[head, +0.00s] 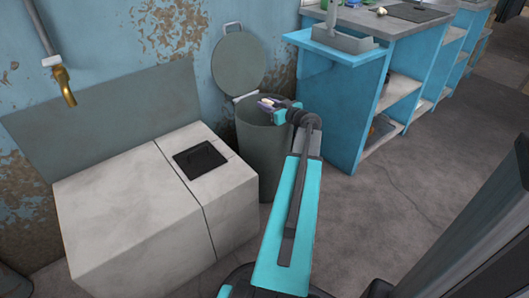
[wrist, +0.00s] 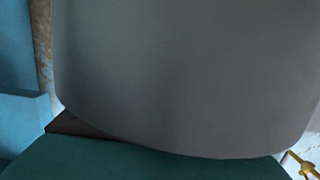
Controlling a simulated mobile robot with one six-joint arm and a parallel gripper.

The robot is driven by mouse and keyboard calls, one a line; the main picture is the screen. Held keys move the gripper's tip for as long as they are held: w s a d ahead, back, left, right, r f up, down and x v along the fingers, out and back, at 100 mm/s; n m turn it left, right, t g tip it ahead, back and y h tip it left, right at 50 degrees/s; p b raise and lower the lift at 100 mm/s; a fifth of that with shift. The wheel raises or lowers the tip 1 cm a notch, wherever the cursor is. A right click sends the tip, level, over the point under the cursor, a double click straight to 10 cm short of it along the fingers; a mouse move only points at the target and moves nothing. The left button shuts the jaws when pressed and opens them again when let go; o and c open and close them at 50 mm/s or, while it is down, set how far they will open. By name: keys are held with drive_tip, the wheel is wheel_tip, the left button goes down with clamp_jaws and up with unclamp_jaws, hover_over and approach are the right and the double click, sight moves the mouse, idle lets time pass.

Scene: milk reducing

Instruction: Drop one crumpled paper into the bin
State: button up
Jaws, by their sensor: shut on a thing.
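The bin (head: 262,150) is a grey-green round container beside the pale block, with its round lid (head: 238,66) tipped up against the wall. My gripper (head: 266,103) is at the bin's mouth, above its opening. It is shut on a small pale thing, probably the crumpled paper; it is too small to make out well. My gripper hides part of the bin's rim and inside. In the wrist view a large smooth grey surface (wrist: 185,75) fills most of the picture; I cannot tell for sure what it is. The fingertips and paper cannot be made out there.
A pale block (head: 130,205) with a dark recess (head: 200,160) stands left of the bin. A brass tap (head: 65,88) hangs on the wall; it also shows in the wrist view (wrist: 302,163). A blue counter (head: 345,105) stands to the right. The floor (head: 400,200) at the right is clear.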

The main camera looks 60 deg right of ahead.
drive_tip(key=o, duration=1.1)
drive_tip(key=p+v, duration=0.3)
drive_tip(key=v, duration=1.1)
drive_tip(key=shift+w, duration=0.1)
